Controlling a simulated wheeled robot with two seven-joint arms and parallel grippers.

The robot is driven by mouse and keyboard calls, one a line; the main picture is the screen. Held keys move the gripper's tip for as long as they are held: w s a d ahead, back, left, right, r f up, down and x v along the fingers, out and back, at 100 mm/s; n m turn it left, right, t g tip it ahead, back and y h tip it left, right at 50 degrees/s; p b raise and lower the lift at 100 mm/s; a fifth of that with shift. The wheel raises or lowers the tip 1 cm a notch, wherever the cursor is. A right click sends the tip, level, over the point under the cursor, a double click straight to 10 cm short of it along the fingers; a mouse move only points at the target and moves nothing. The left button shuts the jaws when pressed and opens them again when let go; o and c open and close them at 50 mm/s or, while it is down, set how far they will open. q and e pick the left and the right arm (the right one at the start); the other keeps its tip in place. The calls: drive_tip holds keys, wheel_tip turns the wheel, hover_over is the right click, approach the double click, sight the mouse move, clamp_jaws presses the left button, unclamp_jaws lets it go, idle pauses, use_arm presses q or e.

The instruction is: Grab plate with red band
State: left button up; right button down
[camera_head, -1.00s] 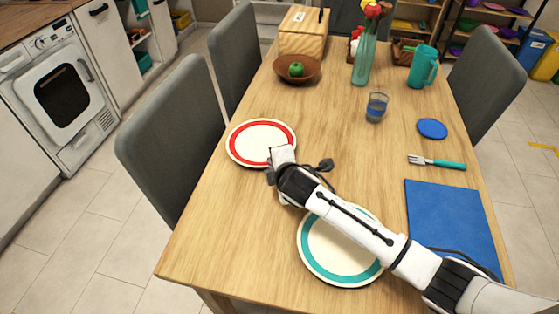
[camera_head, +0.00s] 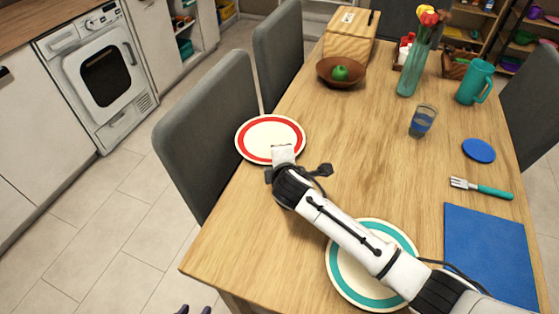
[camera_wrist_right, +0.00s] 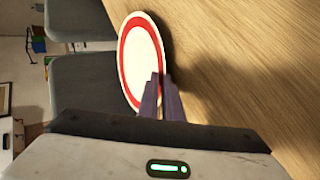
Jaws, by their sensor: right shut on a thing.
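The plate with red band (camera_head: 244,140), cream with a red ring, is at the table's left edge in the head view and overlaps the chair behind. It appears raised off the table, and in the right wrist view (camera_wrist_right: 125,60) a dark shadow lies beside it. My right gripper (camera_wrist_right: 162,82) is shut on its near rim; in the head view the white hand hides the fingers.
A teal-banded plate (camera_head: 343,273) lies partly under my right forearm. A blue mat (camera_head: 488,250), fork (camera_head: 482,188), blue disc (camera_head: 479,150), glass (camera_head: 422,122), teal jug (camera_head: 474,82) and wooden bowl (camera_head: 335,78) stand on the table. Grey chairs (camera_head: 205,130) line the left side.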

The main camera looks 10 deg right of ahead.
drive_tip(key=shift+s+f, duration=0.1)
drive_tip(key=shift+f, duration=0.1)
drive_tip(key=c, duration=1.9)
unclamp_jaws()
drive_tip(key=shift+o, duration=0.2)
drive_tip(key=shift+s+f, duration=0.1)
drive_tip(key=v, duration=0.7)
drive_tip(key=p+v, duration=0.1)
drive_tip(key=v, duration=0.2)
drive_tip(key=shift+r, duration=0.5)
